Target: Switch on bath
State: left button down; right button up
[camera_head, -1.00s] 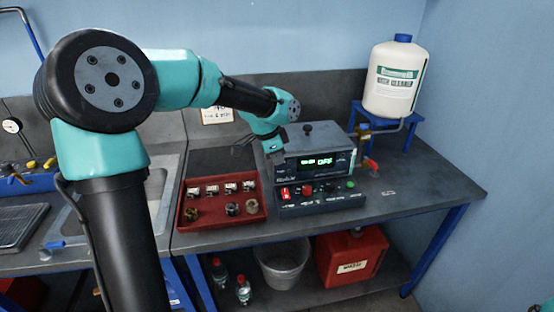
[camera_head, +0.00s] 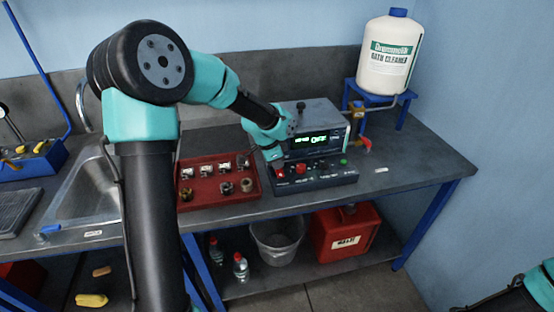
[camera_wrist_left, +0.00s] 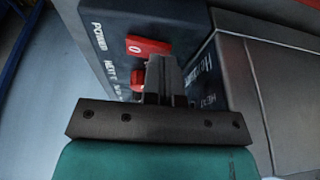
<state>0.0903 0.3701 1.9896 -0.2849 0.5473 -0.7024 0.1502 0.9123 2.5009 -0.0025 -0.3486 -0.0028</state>
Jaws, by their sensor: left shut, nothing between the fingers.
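The bath unit (camera_head: 330,128) is a grey box on the bench with a lit green display (camera_head: 318,140) that reads OFF. Its dark front panel (camera_head: 318,184) has a red switch (camera_head: 281,173), a red button (camera_head: 301,169) and a green button (camera_head: 343,162). My left gripper (camera_head: 275,160) is shut and empty, at the panel's left end, close above the red switch. In the left wrist view its fingertips (camera_wrist_left: 162,70) are beside a red rocker marked 0 (camera_wrist_left: 148,46), near the POWER label (camera_wrist_left: 98,36). I cannot tell whether they touch it.
A red tray (camera_head: 218,200) with several small parts lies left of the bath. A bath cleaner bottle (camera_head: 386,60) stands on a blue stand (camera_head: 404,108) behind it on the right. A sink (camera_head: 75,215) is at the left. The bench right of the panel is mostly clear.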

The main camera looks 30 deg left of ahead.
pick_arm(q)
jog(key=shift+w+a+f, duration=0.15)
jog(key=shift+a+f, duration=0.05)
jog(key=shift+f, duration=0.3)
jog(key=shift+d, duration=0.1)
jog(key=shift+s+d+r, duration=0.2)
jog(key=shift+s+d, duration=0.2)
jog(key=shift+s, duration=0.15)
jog(key=shift+r, duration=0.45)
jog(key=d+v, duration=0.1)
jog(key=v, duration=1.2)
jog(key=shift+w, duration=0.2)
